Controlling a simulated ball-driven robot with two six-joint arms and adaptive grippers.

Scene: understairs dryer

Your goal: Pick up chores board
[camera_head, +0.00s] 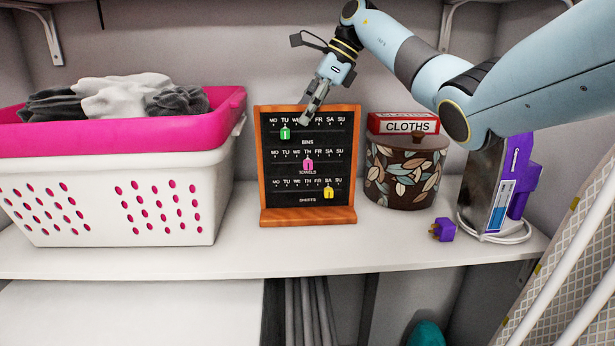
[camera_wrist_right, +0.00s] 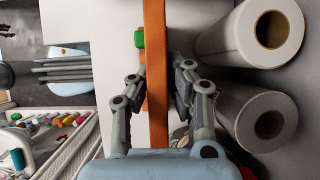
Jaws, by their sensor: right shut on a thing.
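The chores board (camera_head: 308,216) stands upright on the white shelf, with an orange wooden frame and a black face. It has rows of day letters, the words bins, towels and sheets, and green, pink and yellow tags. My right gripper (camera_head: 308,116) reaches down from above and is shut on the top of its frame. In the right wrist view, the orange frame (camera_wrist_right: 155,40) runs between the two fingers of the gripper (camera_wrist_right: 160,82), and the green tag shows beside it. My left gripper is not in view.
A white and pink laundry basket (camera_head: 110,195) with grey and white cloths stands left. A purple plug (camera_head: 442,229) lies farther right. White rolls (camera_wrist_right: 250,35) show behind the board.

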